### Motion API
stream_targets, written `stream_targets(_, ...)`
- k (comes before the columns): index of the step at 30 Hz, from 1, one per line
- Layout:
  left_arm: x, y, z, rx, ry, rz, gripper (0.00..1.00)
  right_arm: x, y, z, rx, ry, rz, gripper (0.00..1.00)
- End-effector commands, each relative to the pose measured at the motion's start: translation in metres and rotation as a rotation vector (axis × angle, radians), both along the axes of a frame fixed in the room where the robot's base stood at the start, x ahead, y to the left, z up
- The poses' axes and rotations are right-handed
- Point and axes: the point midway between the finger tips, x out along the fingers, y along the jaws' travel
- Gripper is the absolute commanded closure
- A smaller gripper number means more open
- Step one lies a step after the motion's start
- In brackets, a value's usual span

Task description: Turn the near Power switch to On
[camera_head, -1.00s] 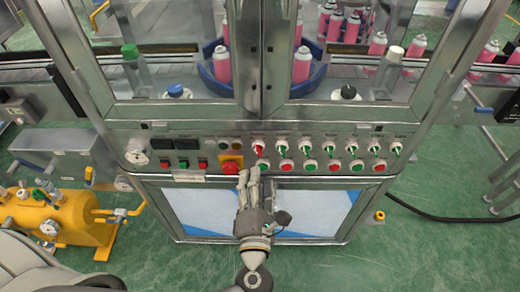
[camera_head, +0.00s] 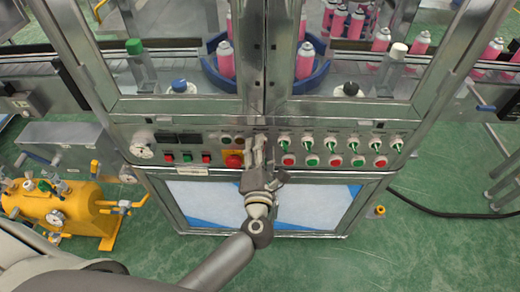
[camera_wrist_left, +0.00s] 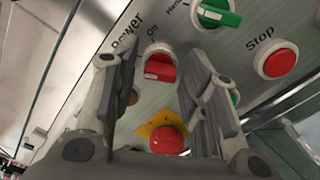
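The red Power switch (camera_wrist_left: 160,68) shows in the left wrist view on the sloped panel, below the printed words "Power" and "On". My left gripper (camera_wrist_left: 160,62) is open, with one finger to each side of the switch. A gap shows on both sides of the knob; I cannot tell how deep the fingers reach. In the head view my left gripper (camera_head: 258,145) is at the control panel (camera_head: 208,132) and hides the Power switch. My right gripper is not in view.
A red emergency stop (camera_wrist_left: 167,140) on a yellow plate (camera_wrist_left: 155,127) sits close below the switch. A green-handled selector (camera_wrist_left: 217,14) and a red Stop button (camera_wrist_left: 275,60) are to the right. Glass doors stand above the panel.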

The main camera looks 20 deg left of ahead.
Motion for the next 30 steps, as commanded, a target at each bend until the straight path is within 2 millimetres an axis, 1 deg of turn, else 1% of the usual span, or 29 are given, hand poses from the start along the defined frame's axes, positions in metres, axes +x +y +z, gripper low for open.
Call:
stream_targets(1, 0.000, 0.000, 0.000, 0.000, 0.000, 0.000, 0.70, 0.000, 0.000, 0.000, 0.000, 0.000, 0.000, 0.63)
stream_targets(6, 0.000, 0.000, 0.000, 0.000, 0.000, 0.000, 0.92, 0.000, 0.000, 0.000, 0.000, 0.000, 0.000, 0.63)
stream_targets(8, 0.000, 0.000, 0.000, 0.000, 0.000, 0.000, 0.99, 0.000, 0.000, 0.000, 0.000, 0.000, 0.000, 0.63)
stream_targets(13, 0.000, 0.000, 0.001, 0.007, 0.003, -0.001, 0.99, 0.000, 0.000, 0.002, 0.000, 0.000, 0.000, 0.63)
stream_targets(17, 0.000, 0.000, 0.002, 0.038, 0.012, 0.000, 0.99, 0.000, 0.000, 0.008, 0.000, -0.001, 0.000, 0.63)
stream_targets(23, 0.000, 0.000, 0.004, 0.142, 0.044, -0.001, 0.99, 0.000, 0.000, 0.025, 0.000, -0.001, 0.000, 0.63)
stream_targets(30, -0.001, 0.000, 0.005, 0.342, 0.103, 0.000, 0.99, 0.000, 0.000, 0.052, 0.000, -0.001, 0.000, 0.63)
